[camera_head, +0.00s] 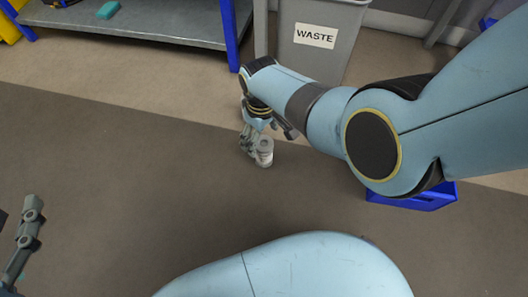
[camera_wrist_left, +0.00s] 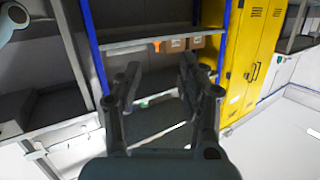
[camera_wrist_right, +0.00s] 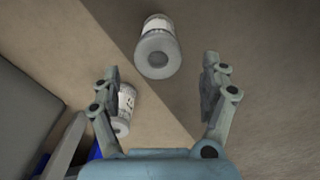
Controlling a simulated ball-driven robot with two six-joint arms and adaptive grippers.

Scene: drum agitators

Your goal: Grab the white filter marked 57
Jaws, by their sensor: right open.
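A white cylindrical filter (camera_head: 264,158) shows below my right gripper (camera_head: 264,136) in the head view. The right wrist view shows two white cylinders. One (camera_wrist_right: 158,52) lies beyond the gap between the fingertips, with its round grey end facing the camera. The other (camera_wrist_right: 126,108) is beside the left finger, partly covered by it, with dark print on its side. I cannot read a 57 on either. My right gripper (camera_wrist_right: 160,80) is open and empty. My left gripper (camera_wrist_left: 158,78) is open and empty, and only part of it shows at the head view's left edge.
A grey bin labelled WASTE (camera_head: 322,58) stands at the back. A blue-legged shelf (camera_head: 150,28) with a teal item (camera_head: 108,10) is at the upper left. A blue container (camera_head: 415,200) is partly behind my right arm. A yellow locker (camera_wrist_left: 248,60) shows in the left wrist view.

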